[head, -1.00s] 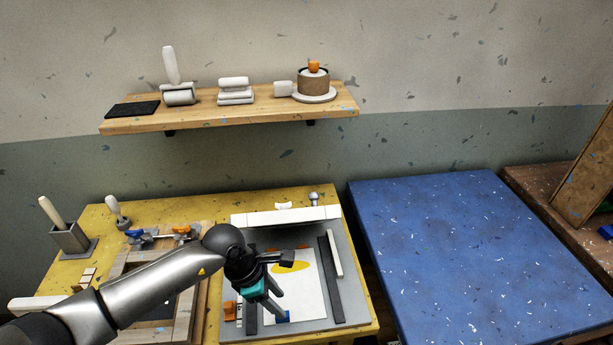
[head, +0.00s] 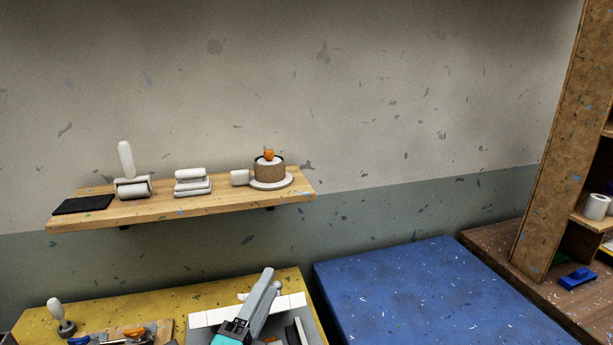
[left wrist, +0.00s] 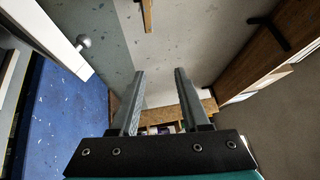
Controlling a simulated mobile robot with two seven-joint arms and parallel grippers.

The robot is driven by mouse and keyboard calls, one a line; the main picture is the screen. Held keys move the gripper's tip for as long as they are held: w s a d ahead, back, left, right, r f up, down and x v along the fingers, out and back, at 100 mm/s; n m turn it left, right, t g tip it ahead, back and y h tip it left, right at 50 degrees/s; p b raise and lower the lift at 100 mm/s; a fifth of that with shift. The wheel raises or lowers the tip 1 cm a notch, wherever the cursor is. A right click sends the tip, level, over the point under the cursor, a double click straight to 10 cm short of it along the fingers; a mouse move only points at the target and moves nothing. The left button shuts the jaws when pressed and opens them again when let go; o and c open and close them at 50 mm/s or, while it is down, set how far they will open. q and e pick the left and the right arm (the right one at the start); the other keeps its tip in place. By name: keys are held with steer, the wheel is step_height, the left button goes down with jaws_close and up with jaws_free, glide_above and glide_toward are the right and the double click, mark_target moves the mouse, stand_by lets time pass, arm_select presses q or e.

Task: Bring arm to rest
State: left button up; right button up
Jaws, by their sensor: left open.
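My left gripper (head: 262,300) shows at the bottom middle of the head view, over the back of the grey board with the white bar (head: 285,304). Its fingers point up and away from the table. In the left wrist view the two fingers of the left gripper (left wrist: 160,88) stand well apart with nothing between them. Most of the left arm is below the head view's edge. My right gripper is in neither view.
The yellow table (head: 130,294) carries a stamp-like tool (head: 60,318) at left. A blue table (head: 415,295) stands clear to the right. A wall shelf (head: 200,205) holds several items. A brown cabinet (head: 550,140) stands at far right.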

arm_select(q)
steer(key=s+a+f+n+g+y, duration=0.6)
steer(key=a+f+n+y, duration=0.35)
steer(key=n, duration=0.45)
steer(key=s+f+n+g+h, duration=0.25)
steer(key=s+f+g, duration=0.2)
steer(key=s, duration=0.35)
steer(key=s+f+n+g+h, duration=0.1)
steer(key=s+f+n+g, duration=0.3)
steer(key=s, duration=0.5)
steer(key=s+f+g+b, duration=0.25)
steer(key=f+b, duration=0.75)
steer(key=f, duration=2.4)
steer(key=s+a+f+b, duration=0.1)
steer(key=s+f+b, duration=0.3)
steer(key=s+f, duration=0.4)
steer(key=s+a+f+m+b, duration=0.1)
steer(key=s+f+b, duration=0.4)
steer(key=f, duration=0.8)
steer(key=s, duration=0.2)
steer(key=shift+s+a+f+g, duration=0.3)
steer(key=shift+s+a+g, duration=0.05)
steer(key=shift+g, duration=0.05)
